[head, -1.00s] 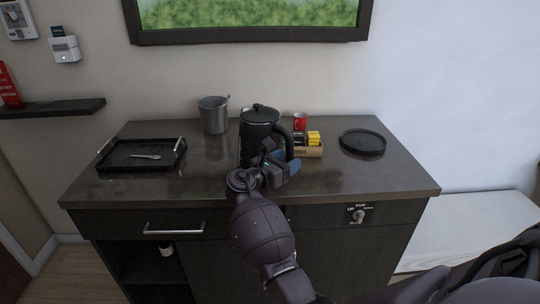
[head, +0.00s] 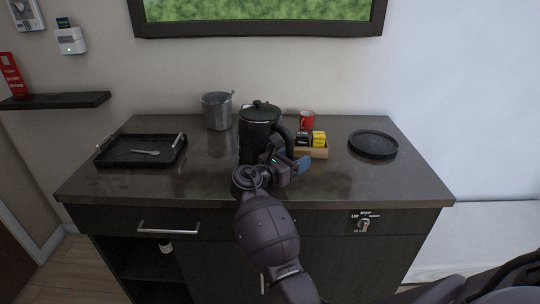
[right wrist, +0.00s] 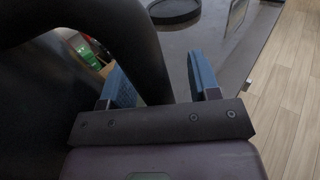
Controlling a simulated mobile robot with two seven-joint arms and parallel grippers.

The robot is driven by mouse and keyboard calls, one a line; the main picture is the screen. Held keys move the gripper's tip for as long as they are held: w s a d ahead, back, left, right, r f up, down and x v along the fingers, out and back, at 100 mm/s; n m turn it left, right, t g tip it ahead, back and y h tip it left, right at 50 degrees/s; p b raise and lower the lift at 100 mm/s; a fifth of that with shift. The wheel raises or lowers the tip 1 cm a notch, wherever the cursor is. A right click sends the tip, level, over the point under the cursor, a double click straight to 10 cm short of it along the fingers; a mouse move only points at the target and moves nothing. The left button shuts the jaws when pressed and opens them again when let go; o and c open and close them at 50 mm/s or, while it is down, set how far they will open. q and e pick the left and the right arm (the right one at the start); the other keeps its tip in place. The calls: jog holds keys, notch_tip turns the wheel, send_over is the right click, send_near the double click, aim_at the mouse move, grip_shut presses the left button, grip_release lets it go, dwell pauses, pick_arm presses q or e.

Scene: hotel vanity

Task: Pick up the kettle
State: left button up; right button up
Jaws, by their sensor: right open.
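The black kettle (head: 259,136) stands upright on the vanity top, with its lid on and its handle on the right side. My right gripper (head: 300,162) is at the kettle's right front, close to the handle, and partly hides it. In the right wrist view the curved black kettle handle (right wrist: 146,55) runs down between the two blue fingers of my right gripper (right wrist: 163,84). The jaws are open, with a visible gap between the handle and the right finger. My left gripper is not in view.
On the vanity top (head: 205,190) are a black tray (head: 112,163) with a spoon, a grey bucket (head: 217,112), a red mug (head: 307,120), a wooden box (head: 318,153) of packets close behind my gripper, and a round black tray (head: 373,145). The front right is clear.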

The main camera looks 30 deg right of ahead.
jog(key=shift+a, duration=0.15)
grip_shut()
jog(key=shift+r, duration=0.2)
dwell(1.0)
jog(key=shift+w+r, duration=0.1)
